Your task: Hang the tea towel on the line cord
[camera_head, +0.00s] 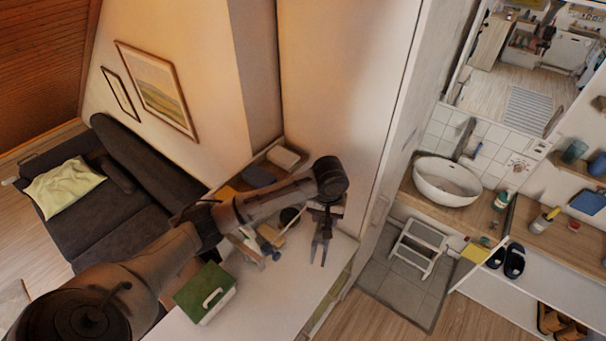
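I cannot make out a tea towel or a line cord in this view. My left arm reaches in from the lower left, across the white worktop (262,312). My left gripper (319,254) points down above the right part of the worktop. Its two fingers stand apart with a narrow gap, and I see nothing between them. My arm hides part of the worktop and the things behind it. My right gripper is out of view.
A green box with a white handle (205,293) and several small items lie on the worktop near my arm. A dark sofa with a pale yellow cushion (64,187) is at left. A washbasin (447,181), white step stool (418,247) and shelf with slippers (514,262) are at right.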

